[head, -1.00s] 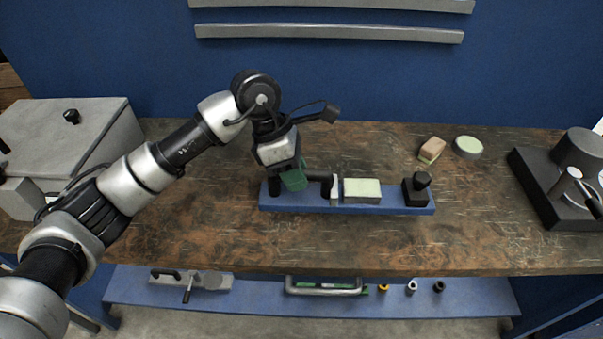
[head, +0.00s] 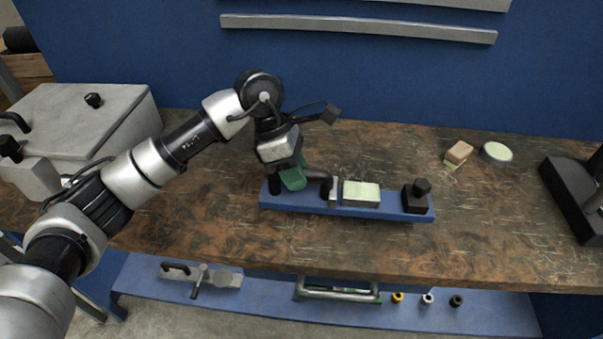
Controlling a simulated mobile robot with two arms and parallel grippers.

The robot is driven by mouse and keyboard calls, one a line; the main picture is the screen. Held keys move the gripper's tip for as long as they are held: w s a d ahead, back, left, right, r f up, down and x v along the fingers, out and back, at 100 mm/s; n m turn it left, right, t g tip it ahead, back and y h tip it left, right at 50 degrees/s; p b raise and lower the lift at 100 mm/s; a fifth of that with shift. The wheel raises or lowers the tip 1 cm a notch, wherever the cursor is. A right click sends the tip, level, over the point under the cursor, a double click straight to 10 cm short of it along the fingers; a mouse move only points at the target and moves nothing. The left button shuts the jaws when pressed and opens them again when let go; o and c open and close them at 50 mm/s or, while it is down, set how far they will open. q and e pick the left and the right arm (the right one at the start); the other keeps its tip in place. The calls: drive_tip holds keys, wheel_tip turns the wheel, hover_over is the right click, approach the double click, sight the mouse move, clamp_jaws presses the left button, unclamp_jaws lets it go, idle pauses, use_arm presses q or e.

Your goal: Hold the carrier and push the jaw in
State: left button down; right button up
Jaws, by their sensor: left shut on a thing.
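The blue carrier (head: 300,203) is a long bar over the middle of the workbench. It bears a black block with a knob (head: 416,196) at its right end and a pale green block (head: 361,194) in the middle. A grey jaw (head: 333,189) with a black handle stands upright just left of the pale block, with at most a narrow gap. My left gripper (head: 288,173) points down at the carrier's left end and is shut on it, by a green part (head: 294,178). The exact grip is partly hidden. I cannot tell whether the carrier touches the bench. My right gripper is out of view.
A grey lidded box (head: 75,125) stands at the left of the workbench (head: 210,230). A small tan-and-green block (head: 458,153) and a round pale disc (head: 496,152) lie at the back right. A dark stand (head: 570,195) is at the right edge. The bench in front of the carrier is clear.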

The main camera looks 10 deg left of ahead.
sight(273, 184)
use_arm(q)
drive_tip(key=shift+w+a+f+b, duration=0.3)
drive_tip(key=shift+a+f+b, duration=0.35)
drive_tip(key=shift+a+b, duration=0.15)
drive_tip(key=shift+w+a+f+b, duration=0.25)
drive_tip(key=shift+a+f+b, duration=0.45)
drive_tip(key=shift+a, duration=0.1)
drive_tip(key=shift+w+a+f+b, duration=0.3)
drive_tip(key=shift+a+f+b, duration=0.35)
drive_tip(key=shift+a+b, duration=0.15)
drive_tip(key=shift+f+b, duration=0.4)
drive_tip(key=shift+f, duration=0.15)
drive_tip(key=shift+f, duration=0.15)
idle(0.5)
